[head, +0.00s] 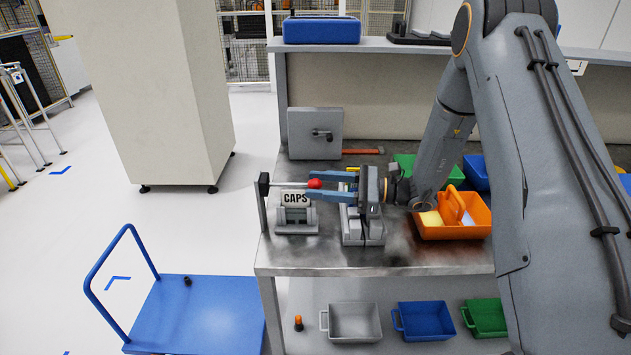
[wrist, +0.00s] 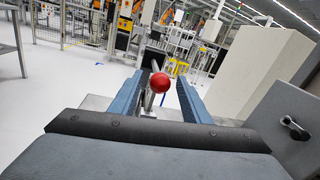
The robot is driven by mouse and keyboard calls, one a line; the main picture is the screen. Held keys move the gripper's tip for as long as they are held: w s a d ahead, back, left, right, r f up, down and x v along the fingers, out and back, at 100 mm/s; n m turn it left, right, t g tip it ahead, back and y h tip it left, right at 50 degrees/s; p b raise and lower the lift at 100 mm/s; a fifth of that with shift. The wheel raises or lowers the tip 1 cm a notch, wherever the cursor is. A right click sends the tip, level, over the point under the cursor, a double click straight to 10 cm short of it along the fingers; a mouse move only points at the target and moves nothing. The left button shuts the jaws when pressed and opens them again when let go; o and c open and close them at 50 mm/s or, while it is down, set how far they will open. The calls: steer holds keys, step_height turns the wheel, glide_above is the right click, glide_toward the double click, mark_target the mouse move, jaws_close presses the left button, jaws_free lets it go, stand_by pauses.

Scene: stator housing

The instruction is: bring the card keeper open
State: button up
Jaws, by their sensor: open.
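A small grey stand with a card marked CAPS (head: 296,198) is on the near left part of the bench. A thin rod with a red ball knob (head: 314,183) runs above the card from a dark post (head: 263,188) at the bench's left edge. I take this rod to be the card keeper. My gripper (head: 316,185) is open, its blue fingers pointing left on either side of the red knob. In the wrist view the red knob (wrist: 162,83) shows between the two fingers, with gaps on both sides. Whether the palm touches anything is hidden.
A grey fixture (head: 362,228) stands below my gripper. A grey box with a handle (head: 315,133) is behind it. An orange bin (head: 455,229) and a green bin (head: 405,165) are to the right. A blue cart (head: 205,310) stands on the floor at left.

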steer(key=shift+w+a, duration=0.15)
steer(key=shift+a, duration=0.5)
jaws_close()
